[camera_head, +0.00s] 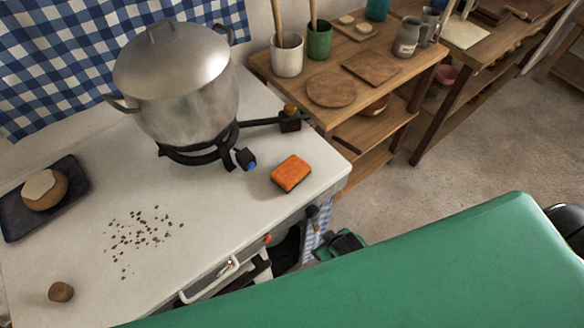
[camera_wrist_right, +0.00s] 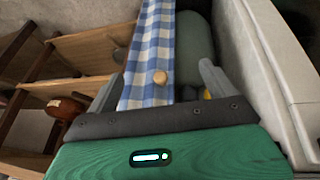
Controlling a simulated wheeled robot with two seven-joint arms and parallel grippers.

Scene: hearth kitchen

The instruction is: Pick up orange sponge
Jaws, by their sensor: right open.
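The orange sponge (camera_head: 291,173), with a dark underside, lies flat on the white counter (camera_head: 215,225) near its right corner, in the head view. My right gripper (camera_wrist_right: 157,88) shows in the right wrist view with its two grey fingers spread apart and nothing between them. It faces a blue checked cloth beside the counter's white side. My left gripper is not in view.
A lidded metal pot (camera_head: 185,95) stands on a black burner (camera_head: 205,150) behind the sponge. A dark tray (camera_head: 75,178), scattered crumbs (camera_head: 140,235) and a small brown cork-like piece (camera_head: 61,292) are further left. Wooden shelves (camera_head: 350,140) stand to the right.

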